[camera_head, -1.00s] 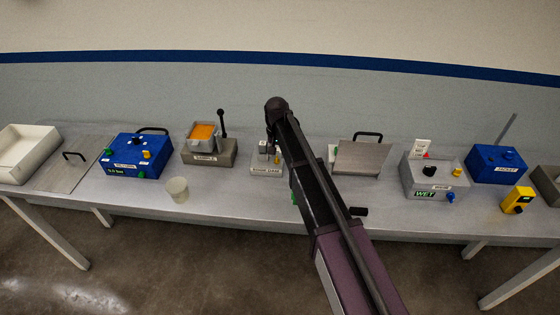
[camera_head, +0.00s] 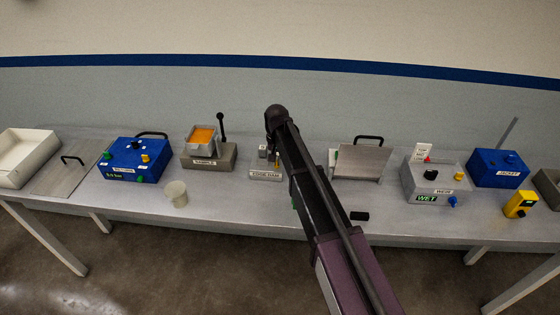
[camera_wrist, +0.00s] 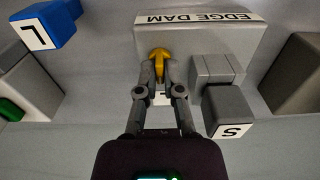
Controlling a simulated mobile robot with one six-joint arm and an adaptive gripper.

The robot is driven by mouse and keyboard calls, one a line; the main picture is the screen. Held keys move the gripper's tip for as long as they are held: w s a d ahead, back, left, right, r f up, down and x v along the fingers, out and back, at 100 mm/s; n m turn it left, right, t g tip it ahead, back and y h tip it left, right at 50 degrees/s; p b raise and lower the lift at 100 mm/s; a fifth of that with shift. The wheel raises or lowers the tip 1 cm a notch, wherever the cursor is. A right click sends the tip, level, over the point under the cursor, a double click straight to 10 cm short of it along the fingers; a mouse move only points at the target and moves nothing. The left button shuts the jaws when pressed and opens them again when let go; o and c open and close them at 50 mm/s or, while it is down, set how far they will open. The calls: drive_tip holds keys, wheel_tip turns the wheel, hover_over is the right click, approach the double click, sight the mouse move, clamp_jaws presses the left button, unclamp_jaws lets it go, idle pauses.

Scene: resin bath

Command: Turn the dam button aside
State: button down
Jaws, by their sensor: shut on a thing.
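The edge dam block (camera_head: 265,175) is a grey box with a white label, left of my arm in the head view. In the wrist view the edge dam block (camera_wrist: 195,40) is at the top, its label upside down. The yellow dam button (camera_wrist: 158,52) stands against its face, and the fingers of my gripper (camera_wrist: 160,70) are shut on it. The fingers cover its lower part, so its exact turn is hard to judge. In the head view my arm hides the gripper, and only a sliver of yellow shows.
A grey block marked S (camera_wrist: 228,112) sits close right of the fingers. A blue block marked L (camera_wrist: 45,28) is at upper left. On the bench, the sample unit (camera_head: 208,155) stands left of the dam, and a plate with a black handle (camera_head: 358,162) stands right.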

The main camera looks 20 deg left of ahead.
drive_tip(key=shift+s+d, duration=0.1)
drive_tip(key=shift+d, duration=0.15)
drive_tip(key=shift+a, duration=0.1)
drive_tip(key=shift+n, duration=1.5)
drive_tip(key=n, duration=0.6)
drive_tip(key=shift+w, duration=0.2)
drive_tip(key=n, duration=0.4)
drive_tip(key=shift+n, duration=0.4)
drive_tip(key=shift+w+a+n, duration=0.1)
drive_tip(key=shift+n, duration=1.9)
